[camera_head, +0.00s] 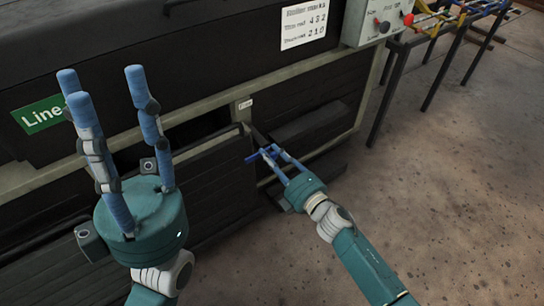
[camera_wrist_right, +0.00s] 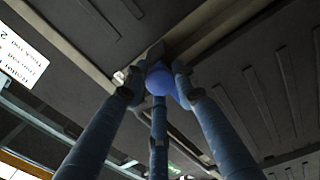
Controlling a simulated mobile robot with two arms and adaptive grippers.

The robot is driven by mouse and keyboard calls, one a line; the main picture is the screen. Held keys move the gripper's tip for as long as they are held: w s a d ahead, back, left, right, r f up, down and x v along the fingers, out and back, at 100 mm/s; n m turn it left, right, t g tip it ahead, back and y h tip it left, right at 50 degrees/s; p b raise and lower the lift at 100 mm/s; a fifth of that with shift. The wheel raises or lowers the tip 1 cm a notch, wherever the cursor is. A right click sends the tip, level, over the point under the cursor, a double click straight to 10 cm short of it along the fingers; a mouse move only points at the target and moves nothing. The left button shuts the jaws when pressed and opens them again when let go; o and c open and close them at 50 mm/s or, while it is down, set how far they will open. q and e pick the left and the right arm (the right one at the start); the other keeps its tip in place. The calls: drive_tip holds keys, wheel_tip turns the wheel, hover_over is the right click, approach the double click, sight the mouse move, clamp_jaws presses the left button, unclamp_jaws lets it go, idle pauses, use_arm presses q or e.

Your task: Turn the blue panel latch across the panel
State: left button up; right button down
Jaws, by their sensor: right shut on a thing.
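The blue panel latch (camera_head: 253,157) sits on the dark panel front, near the edge of an open-looking gap in the head view. My right gripper (camera_head: 268,152) has its blue fingers closed around the latch. In the right wrist view, the latch's round blue knob (camera_wrist_right: 159,80) lies between the fingertips of my right gripper (camera_wrist_right: 157,88). The fingers hide part of the latch. My left gripper (camera_head: 108,88) stands at the left with its fingers pointing up and spread apart, empty and away from the latch.
The dark machine body has a pale frame rail (camera_head: 205,117) above the panel (camera_head: 220,180). A green sign (camera_head: 40,114) and a white notice (camera_head: 304,24) are on it. A control box (camera_head: 378,20) and a rack (camera_head: 455,30) stand at the upper right. Brown floor (camera_head: 450,180) at right is clear.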

drive_tip(key=shift+d+f, duration=0.25)
drive_tip(key=shift+f, duration=0.25)
drive_tip(key=c, duration=1.5)
unclamp_jaws()
drive_tip(key=shift+o, duration=0.2)
drive_tip(key=shift+a+r, duration=0.1)
drive_tip(key=v, duration=1.2)
drive_tip(key=shift+r, duration=0.2)
